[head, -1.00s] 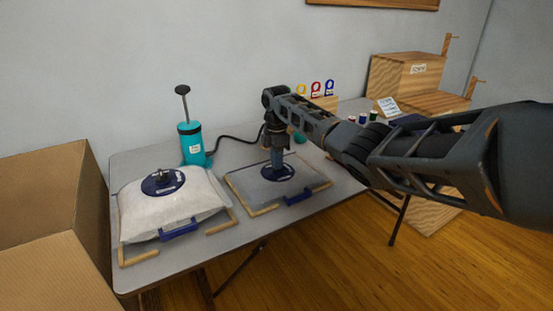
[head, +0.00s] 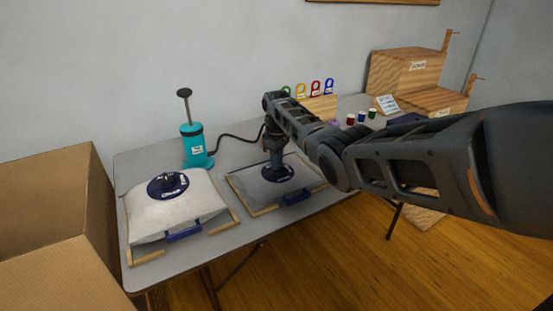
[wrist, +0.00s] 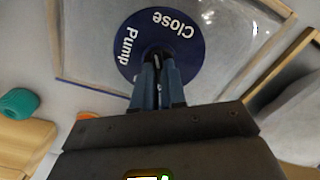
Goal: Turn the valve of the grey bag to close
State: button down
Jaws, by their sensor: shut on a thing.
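The grey bag (head: 248,188) lies flat on the table to the right of a white bag, with a round dark blue valve plate (head: 277,173) on top. In the wrist view the valve plate (wrist: 190,32) reads "Close" at its upper right and "Pump" at its left. My gripper (head: 275,165) points down over the plate's centre. In the wrist view my gripper (wrist: 158,72) has its fingers shut on the valve's knob, which they mostly hide. Which word the knob points to cannot be told.
A plump white bag (head: 200,205) with its own valve lies at left. A teal hand pump (head: 195,145) with a black hose stands behind. A cardboard box (head: 60,190) is at far left. Thread spools (head: 361,118) and a wooden stand (head: 405,75) are at right.

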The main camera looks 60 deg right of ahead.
jog(key=m, duration=0.6)
jog(key=shift+p, duration=0.4)
jog(key=shift+d+m, duration=0.1)
jog(key=shift+m, duration=0.2)
jog(key=c, duration=1.2)
grip_release()
jog(key=shift+r, duration=0.1)
notch_tip(320, 180, up, 8)
jog(key=shift+f, duration=0.15)
jog(key=shift+s, duration=0.1)
